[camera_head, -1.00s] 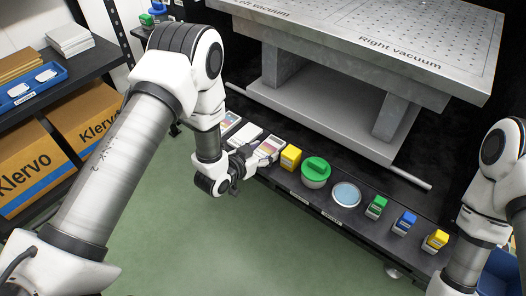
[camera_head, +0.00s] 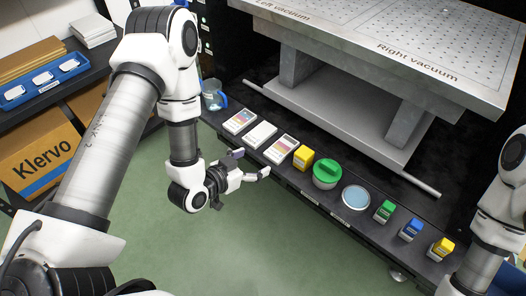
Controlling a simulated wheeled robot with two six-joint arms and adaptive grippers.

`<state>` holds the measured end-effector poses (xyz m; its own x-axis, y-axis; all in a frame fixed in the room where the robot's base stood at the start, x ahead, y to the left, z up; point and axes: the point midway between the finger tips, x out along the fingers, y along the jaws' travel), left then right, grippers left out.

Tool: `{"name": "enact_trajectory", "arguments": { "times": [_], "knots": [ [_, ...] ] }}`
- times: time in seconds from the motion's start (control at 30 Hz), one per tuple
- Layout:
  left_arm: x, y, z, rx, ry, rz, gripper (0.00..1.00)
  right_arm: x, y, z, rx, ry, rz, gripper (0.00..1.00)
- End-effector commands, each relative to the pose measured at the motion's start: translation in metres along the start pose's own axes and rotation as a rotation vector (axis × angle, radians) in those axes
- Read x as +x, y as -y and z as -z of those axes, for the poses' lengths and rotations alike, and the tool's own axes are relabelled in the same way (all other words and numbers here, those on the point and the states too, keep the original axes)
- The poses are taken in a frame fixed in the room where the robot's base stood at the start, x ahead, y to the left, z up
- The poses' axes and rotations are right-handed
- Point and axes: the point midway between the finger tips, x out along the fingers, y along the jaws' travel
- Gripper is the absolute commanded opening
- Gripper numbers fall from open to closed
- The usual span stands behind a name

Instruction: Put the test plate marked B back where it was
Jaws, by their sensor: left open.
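Three flat test plates lie in a row on the dark shelf: one with coloured patches (camera_head: 240,121), a mostly white one (camera_head: 261,135) and another with coloured patches (camera_head: 281,149). Their letters are too small to read, so I cannot tell which is B. My left gripper (camera_head: 251,165) is open and empty, just in front of the shelf edge near the third plate and apart from it. Part of my right arm shows at the right edge, but its gripper is out of view.
Right of the plates stand a yellow box (camera_head: 303,158), a green-lidded tub (camera_head: 326,174), a round dish (camera_head: 356,198) and green (camera_head: 384,211), blue (camera_head: 411,230) and yellow (camera_head: 440,249) bottles. A blue-handled jug (camera_head: 213,96) stands left. The metal vacuum table (camera_head: 385,50) overhangs behind.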

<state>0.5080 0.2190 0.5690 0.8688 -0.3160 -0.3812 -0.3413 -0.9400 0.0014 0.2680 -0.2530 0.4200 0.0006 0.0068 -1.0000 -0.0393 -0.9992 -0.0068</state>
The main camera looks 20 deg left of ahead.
Motion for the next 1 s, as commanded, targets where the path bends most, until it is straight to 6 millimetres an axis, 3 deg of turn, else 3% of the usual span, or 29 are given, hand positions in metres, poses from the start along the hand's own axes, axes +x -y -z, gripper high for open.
{"name": "enact_trajectory", "arguments": {
  "times": [0.17, 0.27, 0.37, 0.4, 0.5, 0.6, 0.7, 0.9, 1.0],
  "knots": [
    [-0.006, 0.0, 0.0, 0.001, -0.001, 0.0, 0.85, -0.001, 0.0, 0.0, 0.0, 0.0, 0.0, 0.0],
    [-0.008, -0.003, -0.017, -0.015, 0.069, 0.001, 0.85, -0.001, 0.0, 0.0, 0.0, 0.0, 0.0, 0.0],
    [-0.024, -0.014, -0.078, -0.078, 0.326, 0.018, 0.85, -0.001, 0.0, 0.0, 0.0, 0.0, 0.0, 0.0],
    [-0.039, -0.019, -0.11, -0.117, 0.468, 0.036, 0.85, -0.001, 0.0, 0.0, 0.0, 0.0, 0.0, 0.0],
    [-0.092, -0.033, -0.179, -0.224, 0.82, 0.11, 0.85, -0.001, 0.0, 0.0, 0.0, 0.0, 0.0, 0.0],
    [-0.141, -0.045, -0.216, -0.308, 1.066, 0.187, 0.85, -0.001, 0.0, 0.0, 0.0, 0.0, 0.0, 0.0],
    [-0.163, -0.05, -0.228, -0.345, 1.163, 0.224, 0.85, -0.001, 0.0, 0.0, 0.0, 0.0, 0.0, 0.0],
    [-0.163, -0.05, -0.228, -0.347, 1.167, 0.225, 0.85, -0.001, 0.0, 0.0, 0.0, 0.0, 0.0, 0.0],
    [-0.167, -0.05, -0.219, -0.346, 1.165, 0.225, 0.85, -0.01, 0.0, 0.0, 0.0, 0.0, 0.0, 0.0]
  ]
}}
